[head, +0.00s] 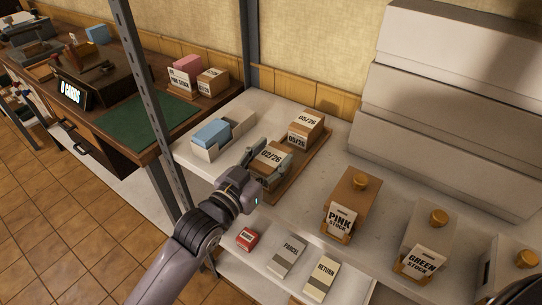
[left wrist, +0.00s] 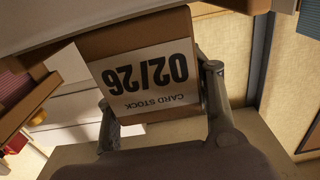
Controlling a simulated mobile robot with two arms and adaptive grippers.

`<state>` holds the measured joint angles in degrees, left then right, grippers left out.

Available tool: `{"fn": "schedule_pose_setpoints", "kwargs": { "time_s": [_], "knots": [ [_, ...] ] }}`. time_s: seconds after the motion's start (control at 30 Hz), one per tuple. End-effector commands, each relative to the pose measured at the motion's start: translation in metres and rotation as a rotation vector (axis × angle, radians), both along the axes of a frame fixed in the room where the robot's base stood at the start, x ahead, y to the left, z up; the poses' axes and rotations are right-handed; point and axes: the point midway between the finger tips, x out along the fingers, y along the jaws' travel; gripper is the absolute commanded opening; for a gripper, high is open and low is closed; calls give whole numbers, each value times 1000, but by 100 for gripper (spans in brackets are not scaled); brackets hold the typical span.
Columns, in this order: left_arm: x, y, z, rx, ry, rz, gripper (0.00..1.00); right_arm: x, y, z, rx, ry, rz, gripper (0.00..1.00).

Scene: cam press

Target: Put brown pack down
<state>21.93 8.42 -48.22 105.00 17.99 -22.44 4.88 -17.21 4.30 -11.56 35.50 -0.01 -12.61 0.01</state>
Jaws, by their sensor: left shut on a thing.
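The brown pack (head: 271,158) has a white label reading 02/26. My left gripper (head: 258,168) is shut on it, with a finger on either side. In the left wrist view the brown pack (left wrist: 150,75) fills the space between the fingers of the left gripper (left wrist: 163,100), its "CARD STOCK 02/26" label upside down. The pack is at the near left end of a brown wooden tray (head: 319,151). I cannot tell whether its base touches the tray.
Another brown pack (head: 306,124), marked 05/26, stands at the tray's far end. A white holder with a blue block (head: 211,133) is to the left. PINK STOCK (head: 350,203) and GREEN STOCK (head: 427,240) boxes stand right. A grey post (head: 145,95) rises at left.

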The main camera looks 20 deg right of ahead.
Motion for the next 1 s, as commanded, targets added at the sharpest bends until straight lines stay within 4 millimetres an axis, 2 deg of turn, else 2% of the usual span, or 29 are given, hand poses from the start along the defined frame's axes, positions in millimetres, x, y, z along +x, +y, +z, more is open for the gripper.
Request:
{"fn": "schedule_pose_setpoints", "kwargs": {
  "time_s": [0.1,0.13,0.4,0.77,0.87,1.0],
  "knots": [
    [0,0,-2,-2,-1,0,11,0,-1,-1,-1,0,0,40],
    [0,0,-3,0,0,0,49,0,-1,-1,-1,0,0,40],
    [0,0,-2,0,0,0,67,0,-5,-1,-5,0,1,40],
    [0,0,2,-1,-1,0,68,0,-6,1,-7,-1,-1,40],
    [-6,9,-1,2,1,1,68,0,-6,-1,-7,-1,-1,40],
    [-23,30,-1,2,2,1,68,0,-6,-2,-7,-1,-1,40]
  ]
}}
